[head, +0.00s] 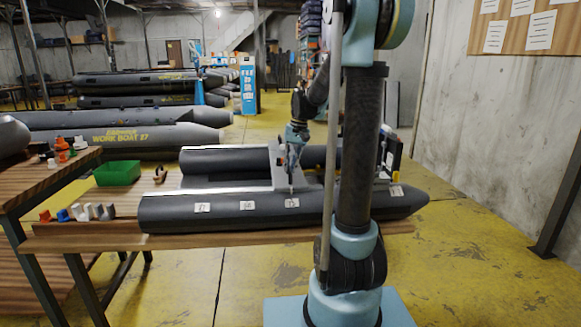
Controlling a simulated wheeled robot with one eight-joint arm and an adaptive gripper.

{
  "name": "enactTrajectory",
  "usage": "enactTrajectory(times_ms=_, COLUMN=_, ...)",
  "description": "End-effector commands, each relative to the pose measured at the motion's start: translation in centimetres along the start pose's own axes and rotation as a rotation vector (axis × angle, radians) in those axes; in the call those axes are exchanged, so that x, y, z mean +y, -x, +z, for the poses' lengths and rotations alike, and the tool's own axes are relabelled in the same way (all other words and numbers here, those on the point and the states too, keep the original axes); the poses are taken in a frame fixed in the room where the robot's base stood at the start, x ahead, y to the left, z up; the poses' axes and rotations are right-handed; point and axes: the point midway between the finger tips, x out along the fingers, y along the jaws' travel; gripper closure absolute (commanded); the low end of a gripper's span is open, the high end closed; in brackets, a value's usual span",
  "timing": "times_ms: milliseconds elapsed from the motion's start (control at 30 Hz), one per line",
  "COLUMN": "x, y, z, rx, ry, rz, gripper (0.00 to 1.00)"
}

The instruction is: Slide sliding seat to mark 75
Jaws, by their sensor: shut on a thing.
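A dark grey inflatable boat (165,212) lies on a wooden table (95,243). A pale grey sliding seat (278,172) spans its two tubes near the middle. White mark labels sit along the near tube: a left one (202,208), a second (247,205), a third (292,202) and one far right (397,191). Their print is too small to read surely. The seat's near end stands about above the third label. My gripper (291,158) points down at the seat's right side and is shut on it. The fingertips are small, and my arm column hides part of the boat.
A green bin (117,173) and small coloured parts (88,212) lie left of the boat on the tables. Stacked boats (150,90) and a blue sign (247,85) stand behind. A concrete wall (500,110) is at right. The yellow floor (470,265) at right is mostly clear.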

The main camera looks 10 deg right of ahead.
Motion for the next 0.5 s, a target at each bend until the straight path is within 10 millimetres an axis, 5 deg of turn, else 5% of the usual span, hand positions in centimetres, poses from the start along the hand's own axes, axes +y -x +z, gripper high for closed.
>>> enactTrajectory(times_ms=67, x=0.03, y=0.03, z=-0.04, rx=0.0, ry=-0.001, rz=0.0, gripper=1.0)
enactTrajectory(times_ms=100, x=-0.03, y=0.03, z=-0.04, rx=0.0, ry=0.0, rz=0.0, gripper=0.78)
enactTrajectory(times_ms=167, x=-0.06, y=0.02, z=-0.04, rx=0.0, ry=0.0, rz=0.0, gripper=0.67)
enactTrajectory(times_ms=500, x=-0.08, y=0.08, z=-0.03, rx=0.001, ry=0.0, rz=0.0, gripper=0.67)
